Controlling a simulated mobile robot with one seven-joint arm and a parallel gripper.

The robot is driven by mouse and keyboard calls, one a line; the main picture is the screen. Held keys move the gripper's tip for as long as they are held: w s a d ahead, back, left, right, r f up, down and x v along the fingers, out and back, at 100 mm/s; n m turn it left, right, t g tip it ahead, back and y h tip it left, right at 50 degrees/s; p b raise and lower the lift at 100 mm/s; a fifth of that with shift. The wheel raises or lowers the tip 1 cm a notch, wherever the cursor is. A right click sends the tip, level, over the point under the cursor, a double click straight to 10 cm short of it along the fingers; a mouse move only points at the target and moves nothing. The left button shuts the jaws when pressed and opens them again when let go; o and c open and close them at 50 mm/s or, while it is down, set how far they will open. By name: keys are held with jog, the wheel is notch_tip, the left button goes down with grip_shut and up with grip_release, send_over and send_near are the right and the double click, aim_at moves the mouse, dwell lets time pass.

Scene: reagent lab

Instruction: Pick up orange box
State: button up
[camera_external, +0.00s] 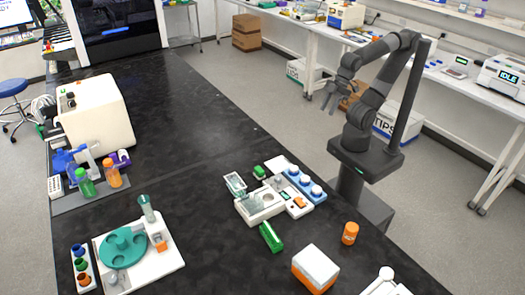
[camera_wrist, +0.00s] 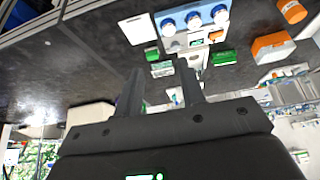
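The orange box (camera_external: 315,268), orange below with a white top, stands on the black bench near its front edge in the external view. In the wrist view the orange box (camera_wrist: 272,46) shows at the upper right, outside the space between the fingers. My gripper (camera_external: 329,103) is raised beyond the bench's right side, well apart from the box. In the wrist view my gripper (camera_wrist: 160,82) has its two fingers spread with nothing held between them.
An orange bottle (camera_external: 350,234) stands close to the box, and a green box (camera_external: 271,237) lies to its left. A white device (camera_external: 262,207) and a blue rack with white-and-blue bottles (camera_external: 318,197) stand behind. A teal rotor device (camera_external: 124,246) is at left. The bench middle is clear.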

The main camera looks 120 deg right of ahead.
jog(key=shift+o, duration=0.3)
jog(key=o, duration=1.3)
jog(key=shift+o, duration=0.2)
jog(key=shift+w+r, duration=0.1)
